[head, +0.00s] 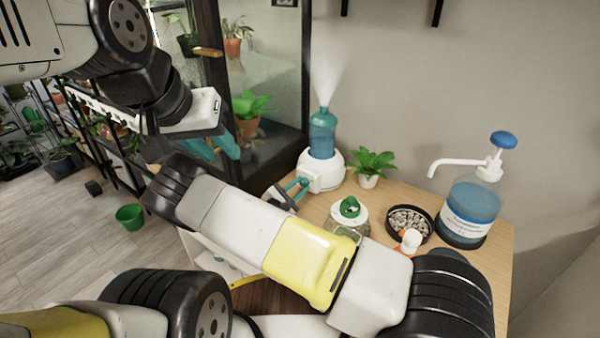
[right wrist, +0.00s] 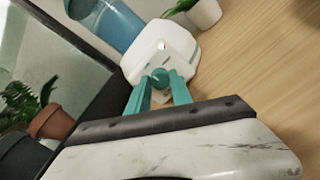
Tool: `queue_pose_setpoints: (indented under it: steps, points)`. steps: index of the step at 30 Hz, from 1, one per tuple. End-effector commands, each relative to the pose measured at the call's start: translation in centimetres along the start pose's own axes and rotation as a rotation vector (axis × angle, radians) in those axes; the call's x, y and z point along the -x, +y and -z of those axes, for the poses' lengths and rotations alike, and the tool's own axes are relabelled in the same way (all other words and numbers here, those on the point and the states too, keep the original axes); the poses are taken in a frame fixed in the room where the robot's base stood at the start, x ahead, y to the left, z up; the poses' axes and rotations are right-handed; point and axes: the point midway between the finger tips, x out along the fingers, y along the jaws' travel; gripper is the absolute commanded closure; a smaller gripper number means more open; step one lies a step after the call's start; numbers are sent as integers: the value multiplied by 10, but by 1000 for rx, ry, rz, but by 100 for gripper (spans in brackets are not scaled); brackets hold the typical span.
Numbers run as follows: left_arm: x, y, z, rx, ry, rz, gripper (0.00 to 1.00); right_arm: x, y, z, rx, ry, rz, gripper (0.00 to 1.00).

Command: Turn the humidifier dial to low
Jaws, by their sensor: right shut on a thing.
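The humidifier (head: 320,173) stands at the back left of the wooden table, with a white base, a blue tank and mist rising from its top. In the right wrist view its white base (right wrist: 178,45) fills the top middle. Its small round dial (right wrist: 160,76) sits on the front of the base, between my right fingertips. My right gripper (head: 304,183) is shut on the dial; it also shows in the right wrist view (right wrist: 160,82). The dial's setting is not readable. My left gripper (head: 222,150) hangs in the air at the left, away from the humidifier; its finger gap is unclear.
A potted plant (head: 370,168) stands right of the humidifier. A glass jar with a green-knobbed lid (head: 349,210), a dark bowl of pebbles (head: 408,222) and a blue pump bottle (head: 470,212) stand nearer. A glass cabinet (head: 265,75) borders the left. My right arm crosses the table front.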

Motion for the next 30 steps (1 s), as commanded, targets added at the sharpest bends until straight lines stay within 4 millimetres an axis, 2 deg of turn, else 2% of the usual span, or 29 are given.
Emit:
queue_pose_setpoints:
  steps: [14,15,18,30]
  points:
    - [0,0,0,0,0,0,66,1,-1,2,-14,5,1,100]
    - [0,0,0,0,0,0,66,1,-1,2,-14,5,1,70]
    - [0,0,0,0,0,0,66,1,-1,1,-14,4,1,52]
    - [0,0,0,0,0,0,66,2,0,1,-14,2,1,52]
